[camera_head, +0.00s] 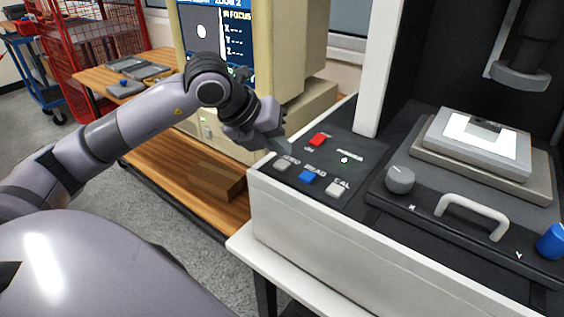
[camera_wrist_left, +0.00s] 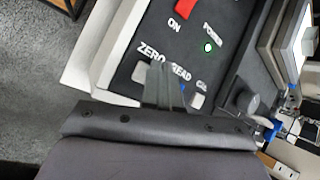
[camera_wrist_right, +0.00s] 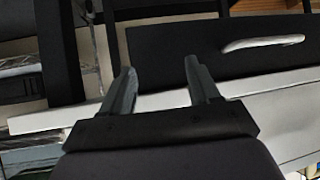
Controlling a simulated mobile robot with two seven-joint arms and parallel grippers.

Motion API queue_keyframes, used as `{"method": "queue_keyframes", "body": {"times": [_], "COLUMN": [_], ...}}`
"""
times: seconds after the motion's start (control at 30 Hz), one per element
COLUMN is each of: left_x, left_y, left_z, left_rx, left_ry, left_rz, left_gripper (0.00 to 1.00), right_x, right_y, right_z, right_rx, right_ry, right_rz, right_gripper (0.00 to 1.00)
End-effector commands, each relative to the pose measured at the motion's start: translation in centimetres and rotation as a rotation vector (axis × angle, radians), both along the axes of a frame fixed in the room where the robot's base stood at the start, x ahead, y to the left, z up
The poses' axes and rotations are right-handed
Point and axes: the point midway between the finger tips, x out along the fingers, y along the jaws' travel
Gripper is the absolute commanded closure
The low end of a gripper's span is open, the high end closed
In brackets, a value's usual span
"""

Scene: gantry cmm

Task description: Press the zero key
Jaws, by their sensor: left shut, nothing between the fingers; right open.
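The zero key (camera_head: 282,164) is a small pale key at the left end of a row on the dark panel. The blue READ key (camera_head: 306,177) and pale CAL key (camera_head: 335,188) are to its right. My left gripper (camera_head: 279,146) is shut and empty, with its fingertips just above and behind the zero key; contact cannot be told. In the left wrist view, the closed fingers (camera_wrist_left: 161,72) lie over the panel beside the ZERO label (camera_wrist_left: 151,51) and hide part of the key area. My right gripper (camera_wrist_right: 160,74) is open and empty in the right wrist view.
A red ON key (camera_head: 318,140) and a lit green power light (camera_head: 344,159) are behind the row. To the right are a grey knob (camera_head: 400,179), a white handle (camera_head: 473,212) and a blue knob (camera_head: 551,241). A beige monitor (camera_head: 281,50) stands behind the left arm.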

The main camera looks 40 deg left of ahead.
Motion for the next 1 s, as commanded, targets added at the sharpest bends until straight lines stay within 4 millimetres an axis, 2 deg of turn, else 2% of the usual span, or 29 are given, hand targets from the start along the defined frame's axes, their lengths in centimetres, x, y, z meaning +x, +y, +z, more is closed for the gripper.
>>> {"method": "queue_keyframes", "body": {"times": [0.37,0.7,1.0], "left_x": [0.0,0.0,0.0], "left_y": [0.0,0.0,0.0], "left_z": [0.0,-1.0,-0.8], "left_rx": [0.0,0.0,0.0], "left_ry": [0.0,0.0,0.0], "left_rz": [0.0,0.0,0.0], "left_gripper": [1.0,1.0,1.0], "right_x": [0.0,0.0,0.0], "right_y": [0.0,0.0,0.0], "right_z": [0.0,-1.2,-1.1], "right_rx": [-0.001,-0.001,0.0], "right_ry": [0.001,0.001,0.0], "right_rz": [-0.001,-0.001,0.0], "right_gripper": [0.39,0.39,0.39]}}
